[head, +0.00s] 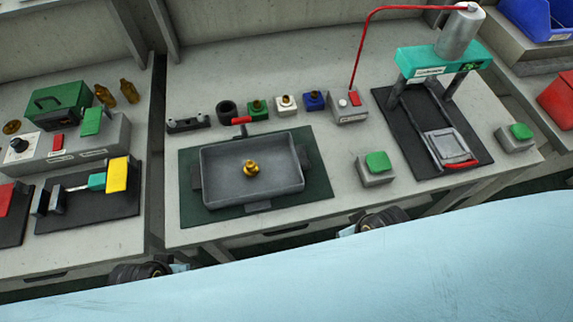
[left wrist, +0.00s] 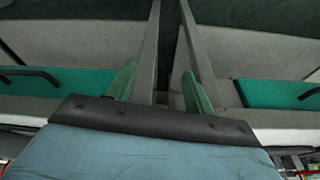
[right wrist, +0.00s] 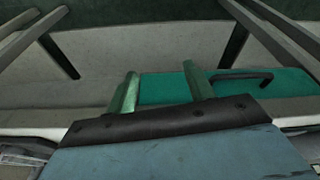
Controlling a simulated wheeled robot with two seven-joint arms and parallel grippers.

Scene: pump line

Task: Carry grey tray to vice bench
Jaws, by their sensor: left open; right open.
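The grey tray (head: 222,181) lies on a dark green mat (head: 318,185) on the middle bench in the head view. A brass fitting (head: 251,169) stands inside it, near its middle. A bench with a yellow and teal device (head: 116,175) on a black mat is at the left; I cannot tell for sure whether this is the vice. My left gripper (left wrist: 155,90) is open and empty in the left wrist view, below the bench edge. My right gripper (right wrist: 162,88) is open and empty in the right wrist view, also low in front of the bench. Both are apart from the tray.
A press with a teal head (head: 440,57) stands on a black mat at the right. Blocks with green tops (head: 378,163) sit right of the tray. Several small coloured blocks (head: 286,103) line up behind it. A gap separates the left and middle benches.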

